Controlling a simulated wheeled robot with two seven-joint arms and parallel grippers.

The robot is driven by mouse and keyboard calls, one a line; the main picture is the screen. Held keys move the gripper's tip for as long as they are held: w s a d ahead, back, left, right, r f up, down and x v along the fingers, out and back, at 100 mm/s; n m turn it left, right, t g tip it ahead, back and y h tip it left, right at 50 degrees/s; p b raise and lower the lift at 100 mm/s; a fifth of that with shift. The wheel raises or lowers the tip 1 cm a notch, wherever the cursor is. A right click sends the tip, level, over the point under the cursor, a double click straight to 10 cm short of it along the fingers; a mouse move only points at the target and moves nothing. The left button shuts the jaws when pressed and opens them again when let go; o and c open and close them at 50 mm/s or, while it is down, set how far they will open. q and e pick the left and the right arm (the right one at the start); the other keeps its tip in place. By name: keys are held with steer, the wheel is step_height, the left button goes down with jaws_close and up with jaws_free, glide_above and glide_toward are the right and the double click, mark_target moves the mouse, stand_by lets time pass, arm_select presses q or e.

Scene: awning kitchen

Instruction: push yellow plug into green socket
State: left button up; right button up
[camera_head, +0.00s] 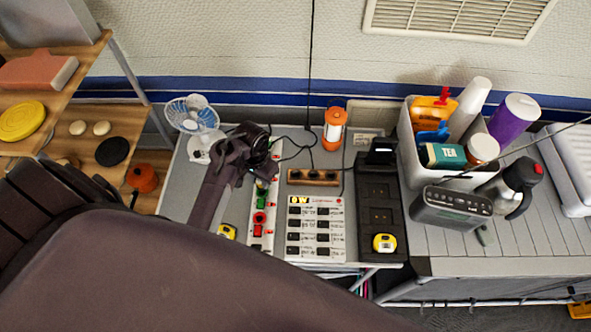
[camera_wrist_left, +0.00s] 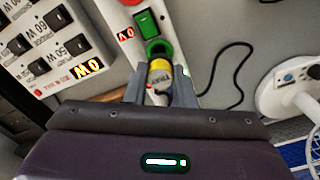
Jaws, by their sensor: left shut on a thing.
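The yellow plug (camera_wrist_left: 160,72), with a pale lettered band, is between the two fingers of my left gripper (camera_wrist_left: 160,88) in the left wrist view. The gripper is shut on it. The green socket (camera_wrist_left: 154,46) is a round green ring on a white power strip (camera_wrist_left: 184,52), just beyond the plug's far end. The plug points at the socket and overlaps its lower edge; I cannot tell whether they touch. In the head view my left gripper (camera_head: 257,160) is over the far end of the white strip (camera_head: 268,232), and the plug is hidden. My right gripper is not in view.
A green switch (camera_wrist_left: 146,22) sits beside the socket. A white switch panel (camera_head: 316,228) lies right of the strip. A white fan (camera_head: 195,120), an orange lantern (camera_head: 334,128) and a brown socket block (camera_head: 313,177) stand near. A black cable (camera_wrist_left: 235,72) lies beside the strip.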

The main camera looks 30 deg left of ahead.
arm_select(q)
steer(key=shift+p, duration=0.45)
stand_by(0.4)
steer(key=shift+s+f, duration=0.1)
steer(key=shift+f, duration=1.55)
stand_by(1.7)
steer(key=o, duration=1.3)
steer(key=shift+r, duration=3.5)
